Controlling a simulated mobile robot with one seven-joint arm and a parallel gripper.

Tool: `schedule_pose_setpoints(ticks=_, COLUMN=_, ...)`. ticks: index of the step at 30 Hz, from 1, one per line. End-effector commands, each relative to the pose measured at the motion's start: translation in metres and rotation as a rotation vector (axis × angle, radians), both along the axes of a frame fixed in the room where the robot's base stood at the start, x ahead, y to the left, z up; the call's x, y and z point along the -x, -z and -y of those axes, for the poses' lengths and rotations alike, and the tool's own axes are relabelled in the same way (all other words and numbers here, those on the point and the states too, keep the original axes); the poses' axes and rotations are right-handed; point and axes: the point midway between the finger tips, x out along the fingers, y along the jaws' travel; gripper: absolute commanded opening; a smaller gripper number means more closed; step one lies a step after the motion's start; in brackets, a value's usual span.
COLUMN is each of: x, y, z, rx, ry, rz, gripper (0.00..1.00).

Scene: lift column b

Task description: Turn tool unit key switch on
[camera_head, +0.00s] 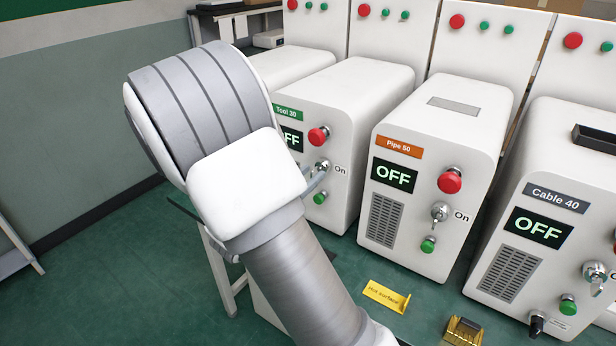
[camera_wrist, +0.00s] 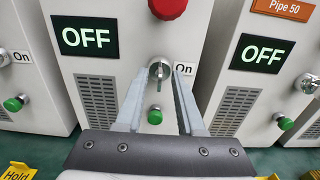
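The tool unit (camera_head: 340,95) is a white box with a green "Tool 30" label, partly hidden by my arm in the head view. Its display reads OFF, clearest in the wrist view (camera_wrist: 85,36). Its key switch (camera_wrist: 158,72) has a silver round lock with the key roughly upright, and "On" is printed to its right. The key switch also shows in the head view (camera_head: 321,167). My gripper (camera_wrist: 162,82) is open, with one finger on each side of the key in the wrist view. I cannot tell whether a finger touches it.
A red button (camera_wrist: 167,7) sits above the key and a green button (camera_wrist: 154,116) below. The "Pipe 50" unit (camera_head: 440,110) and "Cable 40" unit (camera_head: 560,150) stand to the right, both showing OFF. A yellow "Hot surface" sign (camera_head: 386,296) lies in front.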

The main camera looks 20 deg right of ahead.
Motion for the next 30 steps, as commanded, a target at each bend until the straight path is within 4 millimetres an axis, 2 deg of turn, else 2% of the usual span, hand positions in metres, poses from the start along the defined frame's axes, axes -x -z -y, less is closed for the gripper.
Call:
schedule_pose_setpoints(ticks=3, x=0.0001, y=0.0000, z=-0.0001, rx=0.000, ry=0.000, rz=0.000, gripper=0.38)
schedule_pose_setpoints(ticks=9, x=0.0002, y=0.0000, z=-0.0002, rx=0.000, ry=0.000, rz=0.000, gripper=0.01)
schedule_pose_setpoints(ticks=10, x=0.0002, y=0.0000, z=-0.0002, rx=0.000, ry=0.000, rz=0.000, gripper=0.00)
schedule_pose_setpoints(ticks=23, x=0.0004, y=0.0006, z=-0.0002, rx=-0.005, ry=0.000, rz=0.007, gripper=0.00)
schedule_pose_setpoints(ticks=30, x=0.0010, y=0.0024, z=0.0003, rx=-0.053, ry=0.001, rz=0.080, gripper=0.00)
